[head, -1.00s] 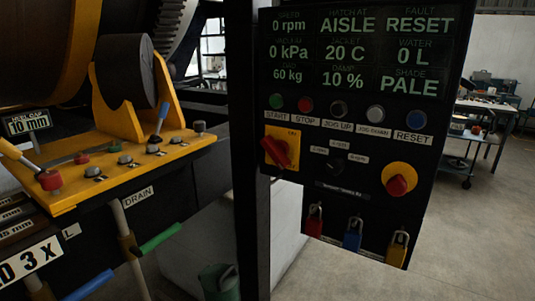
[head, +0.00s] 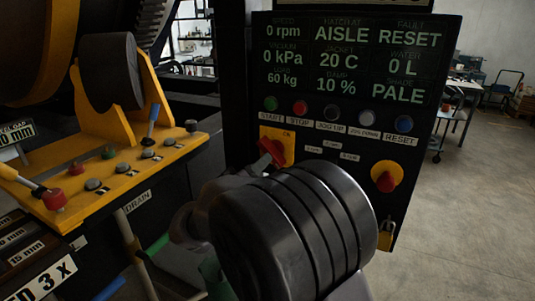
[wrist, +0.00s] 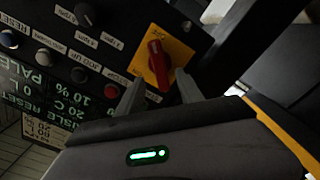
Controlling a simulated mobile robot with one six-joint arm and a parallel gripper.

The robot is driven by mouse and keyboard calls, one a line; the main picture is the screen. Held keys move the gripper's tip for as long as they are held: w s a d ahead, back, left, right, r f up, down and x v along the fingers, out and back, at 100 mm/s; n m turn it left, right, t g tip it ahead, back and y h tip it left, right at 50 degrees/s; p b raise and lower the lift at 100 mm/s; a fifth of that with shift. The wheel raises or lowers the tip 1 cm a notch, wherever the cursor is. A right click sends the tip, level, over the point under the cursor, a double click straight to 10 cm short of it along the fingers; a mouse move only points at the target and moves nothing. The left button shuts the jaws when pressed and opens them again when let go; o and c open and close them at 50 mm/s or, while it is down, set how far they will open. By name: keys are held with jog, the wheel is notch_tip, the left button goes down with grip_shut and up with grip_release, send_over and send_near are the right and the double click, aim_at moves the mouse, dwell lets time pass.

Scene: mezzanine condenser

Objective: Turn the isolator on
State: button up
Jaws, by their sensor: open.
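The isolator is a red rotary handle (head: 271,149) on a yellow plate (head: 289,149) at the control panel's left side. The handle sits tilted, and an ON label shows on the plate's upper right. In the wrist view the red handle (wrist: 157,62) stands on its yellow plate (wrist: 178,54), just ahead of my gripper (wrist: 158,78). The two grey fingers are open, one on each side of the handle's near end. I cannot tell whether they touch it.
A row of buttons, including the red STOP button (head: 299,107), runs just above the isolator. A red knob on a yellow disc (head: 386,177) sits to its right. A yellow ledge with levers (head: 112,176) stands at left. Open floor (head: 465,220) lies at right.

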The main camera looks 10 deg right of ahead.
aim_at(271, 152)
jog(key=x, duration=0.8)
jog(key=shift+w+d, duration=0.15)
jog(key=shift+w, duration=0.1)
grip_shut()
